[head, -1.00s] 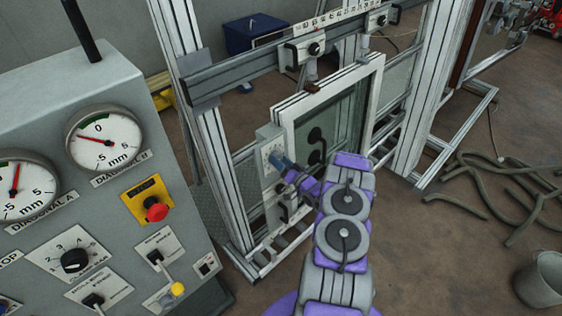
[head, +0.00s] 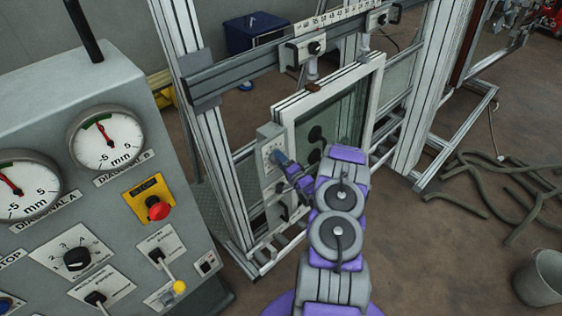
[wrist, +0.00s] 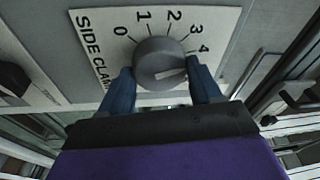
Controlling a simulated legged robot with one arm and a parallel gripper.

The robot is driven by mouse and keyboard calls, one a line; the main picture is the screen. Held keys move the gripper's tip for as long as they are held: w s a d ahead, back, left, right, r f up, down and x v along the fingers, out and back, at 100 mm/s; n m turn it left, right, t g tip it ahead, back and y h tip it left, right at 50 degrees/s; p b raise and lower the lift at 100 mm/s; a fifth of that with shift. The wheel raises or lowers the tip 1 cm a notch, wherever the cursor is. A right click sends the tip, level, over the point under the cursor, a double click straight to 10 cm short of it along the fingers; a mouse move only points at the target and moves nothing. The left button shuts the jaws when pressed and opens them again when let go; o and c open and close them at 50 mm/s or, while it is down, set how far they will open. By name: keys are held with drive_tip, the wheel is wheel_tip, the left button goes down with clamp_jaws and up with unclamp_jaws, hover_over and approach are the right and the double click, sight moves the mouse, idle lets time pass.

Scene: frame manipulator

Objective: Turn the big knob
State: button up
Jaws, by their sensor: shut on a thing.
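The big knob (wrist: 158,60) is round and dark grey. It sits on a white plate (wrist: 103,28) marked "SIDE CLAM…" with numbers 0 to 4, and its pale pointer mark aims right, near the 4. My gripper (wrist: 161,70) has one blue finger on each side of the knob and is shut on it. In the head view, my gripper (head: 282,161) is at the grey box (head: 270,137) on the left side of the window frame (head: 330,87). The knob is hidden there by the gripper.
A grey control panel (head: 60,205) with gauges, a red button (head: 159,211) and levers stands at the left. Metal uprights (head: 412,100) surround the window frame. Hoses (head: 490,185) and a bucket (head: 541,278) lie at the right on open floor.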

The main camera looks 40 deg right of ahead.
drive_tip(key=shift+s+d+f+m, duration=0.1)
drive_tip(key=shift+m, duration=0.3)
drive_tip(key=o, duration=1.1)
drive_tip(key=shift+d, duration=0.15)
drive_tip(key=shift+c, duration=0.2)
drive_tip(key=s+a+p, duration=0.1)
drive_tip(key=s, duration=1.6)
drive_tip(key=shift+a, duration=0.25)
